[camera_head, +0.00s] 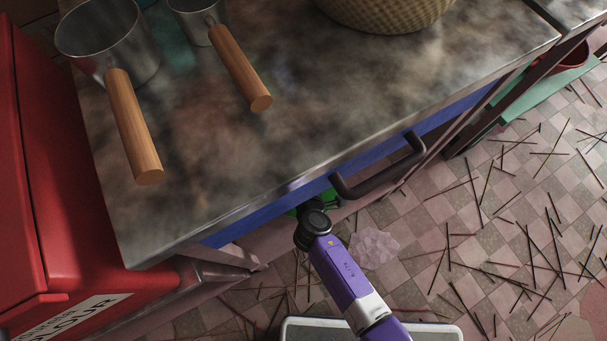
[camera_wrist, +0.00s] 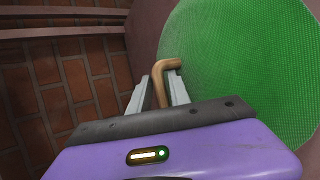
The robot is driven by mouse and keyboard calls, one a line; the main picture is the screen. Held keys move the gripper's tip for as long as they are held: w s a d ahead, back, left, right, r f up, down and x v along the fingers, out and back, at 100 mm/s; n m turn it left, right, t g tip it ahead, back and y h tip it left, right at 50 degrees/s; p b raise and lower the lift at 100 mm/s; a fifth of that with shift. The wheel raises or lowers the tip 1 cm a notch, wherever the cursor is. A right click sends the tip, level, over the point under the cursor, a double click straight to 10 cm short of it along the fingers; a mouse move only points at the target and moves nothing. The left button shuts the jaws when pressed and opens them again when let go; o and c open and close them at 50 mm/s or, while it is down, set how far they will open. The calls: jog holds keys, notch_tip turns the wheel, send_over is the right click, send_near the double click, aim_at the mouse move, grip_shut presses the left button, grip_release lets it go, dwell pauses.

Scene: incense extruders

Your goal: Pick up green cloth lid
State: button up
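The green cloth lid (camera_wrist: 235,70) is a round, woven green disc filling the upper right of the wrist view. A bent tan handle (camera_wrist: 166,64) sticks out from it towards my gripper. My gripper (camera_wrist: 159,82) has its two grey fingers close together, one on each side of the handle, and appears shut on it. In the head view, only a small green patch of the lid (camera_head: 305,208) shows under the counter's front edge, beside my gripper (camera_head: 318,207). The rest of the lid is hidden by the counter and my arm.
A stained counter (camera_head: 300,110) overhangs the lid, with a dark bar handle (camera_head: 385,173) on its front. Two metal pots (camera_head: 108,45) with wooden handles and a woven basket (camera_head: 390,12) stand on top. A red box (camera_head: 50,190) is left. Sticks litter the tiled floor (camera_head: 470,215).

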grip_shut()
dwell(1.2)
